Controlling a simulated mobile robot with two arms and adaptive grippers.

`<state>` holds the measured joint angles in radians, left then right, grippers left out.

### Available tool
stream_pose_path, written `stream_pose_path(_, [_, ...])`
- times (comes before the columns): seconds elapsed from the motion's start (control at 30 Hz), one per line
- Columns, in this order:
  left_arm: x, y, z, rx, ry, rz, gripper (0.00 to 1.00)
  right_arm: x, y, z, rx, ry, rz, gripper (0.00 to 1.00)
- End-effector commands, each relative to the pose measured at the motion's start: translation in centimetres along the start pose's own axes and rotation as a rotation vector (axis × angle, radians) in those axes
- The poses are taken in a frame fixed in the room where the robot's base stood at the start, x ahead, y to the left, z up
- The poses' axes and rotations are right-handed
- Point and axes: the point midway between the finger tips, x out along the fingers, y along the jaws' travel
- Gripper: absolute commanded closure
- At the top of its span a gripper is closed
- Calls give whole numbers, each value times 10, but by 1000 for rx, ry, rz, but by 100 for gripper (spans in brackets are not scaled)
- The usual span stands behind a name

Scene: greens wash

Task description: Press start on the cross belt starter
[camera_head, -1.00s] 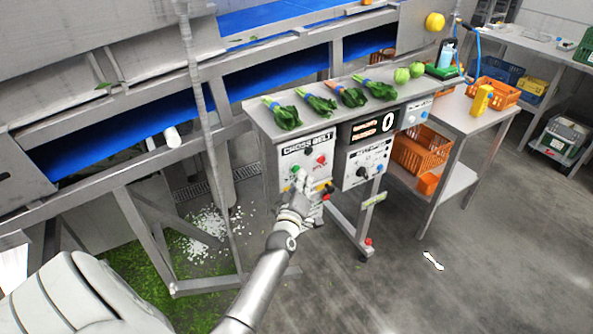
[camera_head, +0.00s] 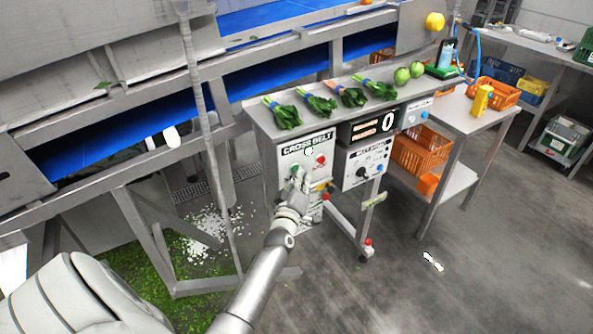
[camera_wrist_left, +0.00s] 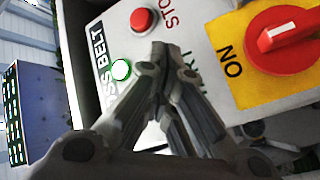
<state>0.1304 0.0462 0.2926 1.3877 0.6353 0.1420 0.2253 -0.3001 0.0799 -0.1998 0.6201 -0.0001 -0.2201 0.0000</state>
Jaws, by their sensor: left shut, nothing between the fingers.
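The cross belt starter (camera_head: 311,190) is a pale box with a "CROSS BELT" label under the steel bench. Its red stop button (camera_head: 321,160) shows at the right; it also shows in the left wrist view (camera_wrist_left: 141,20). A small round lamp (camera_head: 309,152) below the label is bright, white with a green rim in the left wrist view (camera_wrist_left: 121,70). My left gripper (camera_head: 299,173) is shut and empty, its fingertips (camera_wrist_left: 162,57) at the panel by the partly covered start lettering. The start button is hidden behind them; contact cannot be told. My right gripper is out of view.
A yellow plate with a red rotary switch (camera_wrist_left: 283,38) sits beside the buttons. Bunches of greens (camera_head: 320,104) lie on the bench above. Floor to the right is mostly clear.

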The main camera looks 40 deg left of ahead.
Motion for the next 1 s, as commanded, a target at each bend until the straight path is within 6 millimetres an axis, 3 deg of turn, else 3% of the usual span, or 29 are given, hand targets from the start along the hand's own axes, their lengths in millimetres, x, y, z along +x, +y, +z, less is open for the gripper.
stream_pose_path(1.0, [-16,12,10,0,1,0,100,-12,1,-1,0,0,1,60])
